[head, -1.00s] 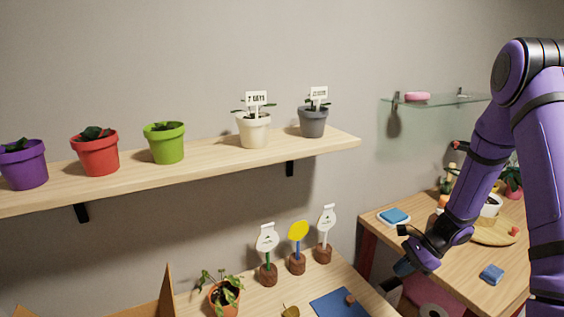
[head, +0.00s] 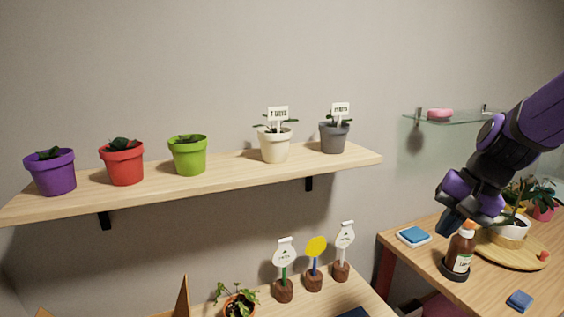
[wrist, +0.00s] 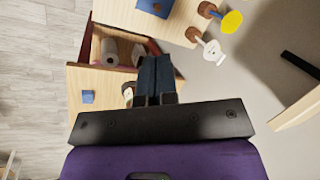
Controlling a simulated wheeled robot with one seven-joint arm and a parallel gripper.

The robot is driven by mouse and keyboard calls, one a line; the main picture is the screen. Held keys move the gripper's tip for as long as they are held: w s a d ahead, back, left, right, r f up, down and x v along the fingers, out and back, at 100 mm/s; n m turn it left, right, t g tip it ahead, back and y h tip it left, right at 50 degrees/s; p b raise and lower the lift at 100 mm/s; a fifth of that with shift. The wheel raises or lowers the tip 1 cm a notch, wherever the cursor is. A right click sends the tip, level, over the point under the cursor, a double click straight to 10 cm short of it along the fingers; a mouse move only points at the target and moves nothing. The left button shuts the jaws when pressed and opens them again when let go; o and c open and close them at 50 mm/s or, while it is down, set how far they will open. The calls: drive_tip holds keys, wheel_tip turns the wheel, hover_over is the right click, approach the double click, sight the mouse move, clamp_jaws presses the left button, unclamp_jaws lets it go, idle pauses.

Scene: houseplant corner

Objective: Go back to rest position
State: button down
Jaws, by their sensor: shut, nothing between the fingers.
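My gripper (head: 450,222) is at the right in the head view, raised above the right-hand table, beside and above a brown bottle. In the wrist view my gripper (wrist: 155,75) points down past the table edges, its two dark fingers together with nothing between them. My purple arm comes in from the right edge of the head view.
A brown bottle (head: 461,250), a blue sponge on a white dish (head: 413,236), a blue block (head: 520,300) and a round wooden board (head: 500,255) with a potted plant are on the right table. A glass shelf (head: 460,116) and a wooden shelf (head: 230,172) with several pots hang on the wall.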

drive_tip(key=s+r+n+t+h, duration=0.3)
drive_tip(key=s+r+n, duration=0.3)
drive_tip(key=s, duration=0.8)
wheel_tip(320, 180, up, 3)
drive_tip(key=shift+s+r+t+h, duration=0.2)
drive_tip(key=shift+s+t+h, duration=0.1)
drive_tip(key=shift+s+t, duration=0.1)
